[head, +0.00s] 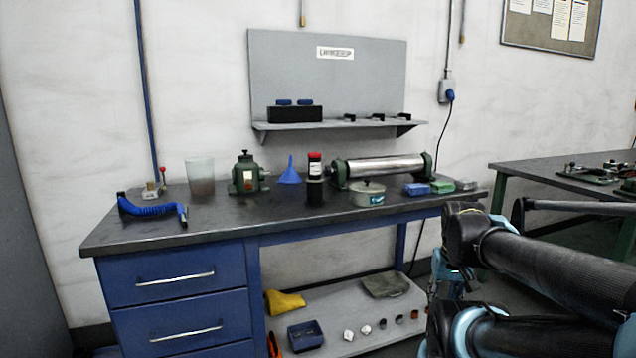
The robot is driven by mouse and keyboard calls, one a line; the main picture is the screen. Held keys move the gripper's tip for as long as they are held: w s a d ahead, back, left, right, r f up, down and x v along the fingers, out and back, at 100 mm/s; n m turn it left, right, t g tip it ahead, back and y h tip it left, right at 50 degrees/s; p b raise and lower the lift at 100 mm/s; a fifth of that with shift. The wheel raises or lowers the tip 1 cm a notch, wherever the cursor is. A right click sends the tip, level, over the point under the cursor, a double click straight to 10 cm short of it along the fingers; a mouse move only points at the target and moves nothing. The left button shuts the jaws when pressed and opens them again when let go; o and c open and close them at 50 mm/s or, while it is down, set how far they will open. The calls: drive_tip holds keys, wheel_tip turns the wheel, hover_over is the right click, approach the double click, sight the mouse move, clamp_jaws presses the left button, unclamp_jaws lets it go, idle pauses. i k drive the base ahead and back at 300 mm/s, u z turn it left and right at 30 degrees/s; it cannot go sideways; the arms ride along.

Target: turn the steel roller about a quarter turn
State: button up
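The steel roller (385,166) is a shiny horizontal cylinder at the back right of the dark workbench (230,226). It sits between two green end mounts, the left one (339,174) and the right one (428,162). My arm (560,265) fills the lower right of the head view, to the right of the bench and apart from the roller. My gripper cannot be made out in this view.
A lidded pot (368,194), blue block (417,189), green block (442,187) and black bottle with red cap (315,180) stand close to the roller. A blue funnel (290,172), green device (246,176) and clear beaker (200,178) are further left. A shelf (340,125) hangs above.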

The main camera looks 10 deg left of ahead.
sight(360, 168)
drive_tip(key=k, duration=0.25)
drive_tip(key=u, duration=1.5)
drive_tip(key=i, duration=1)
drive_tip(key=z, duration=0.05)
